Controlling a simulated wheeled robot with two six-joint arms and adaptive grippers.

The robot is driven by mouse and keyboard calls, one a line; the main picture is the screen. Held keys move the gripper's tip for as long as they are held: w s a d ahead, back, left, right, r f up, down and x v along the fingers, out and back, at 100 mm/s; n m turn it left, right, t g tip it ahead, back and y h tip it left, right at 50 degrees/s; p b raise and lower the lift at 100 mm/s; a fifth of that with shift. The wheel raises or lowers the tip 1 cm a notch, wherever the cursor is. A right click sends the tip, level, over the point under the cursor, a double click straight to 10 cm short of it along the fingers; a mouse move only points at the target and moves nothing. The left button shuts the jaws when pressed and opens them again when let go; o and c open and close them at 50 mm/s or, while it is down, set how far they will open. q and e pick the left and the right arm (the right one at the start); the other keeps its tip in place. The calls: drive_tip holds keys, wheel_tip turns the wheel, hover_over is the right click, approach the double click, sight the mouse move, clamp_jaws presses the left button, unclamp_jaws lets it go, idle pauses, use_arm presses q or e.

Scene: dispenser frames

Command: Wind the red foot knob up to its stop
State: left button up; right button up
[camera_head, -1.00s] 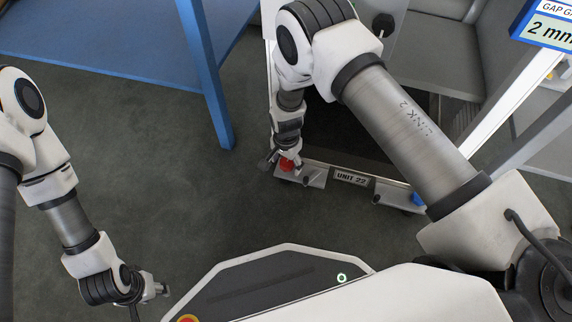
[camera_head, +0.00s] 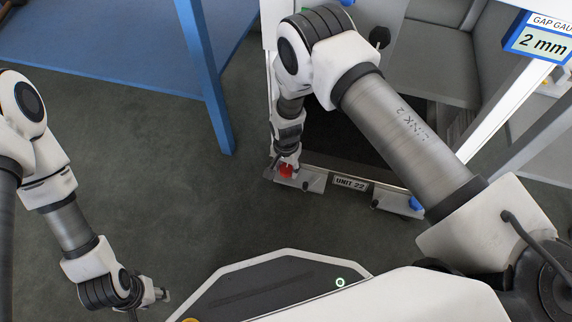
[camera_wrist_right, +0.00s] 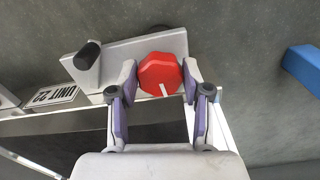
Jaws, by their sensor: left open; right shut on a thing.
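The red foot knob (camera_head: 286,171) sits on a grey bracket at the left front corner of the unit's base frame. In the right wrist view the red knob (camera_wrist_right: 160,72) is round with facets and a white mark on its near edge. My right gripper (camera_wrist_right: 160,80) has its two fingers against opposite sides of the knob and is shut on it; in the head view the gripper (camera_head: 286,166) partly covers the knob. My left gripper (camera_head: 160,295) is open and empty, low at the left over the floor, far from the unit.
A blue knob (camera_head: 416,203) sits at the frame's right front corner. The plate (camera_head: 351,183) reads UNIT 22. A gap gauge display (camera_head: 540,43) reads 2 mm. A blue table leg (camera_head: 206,80) stands left of my right gripper. Dark floor (camera_head: 150,190) is clear between.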

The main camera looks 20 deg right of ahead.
sight(287, 169)
drive_tip(key=n+p, duration=0.3)
drive_tip(key=n, duration=0.1)
drive_tip(key=shift+r, duration=0.2)
drive_tip(key=shift+d+f+n+p, duration=0.1)
drive_tip(key=shift+f+n+p, duration=0.1)
drive_tip(key=shift+n+p, duration=1.8)
drive_tip(key=shift+n+b, duration=0.45)
drive_tip(key=shift+n, duration=0.15)
drive_tip(key=o, duration=1.2)
drive_tip(key=shift+c, duration=0.2)
wheel_tip(287, 169, up, 8)
drive_tip(key=shift+f, duration=0.25)
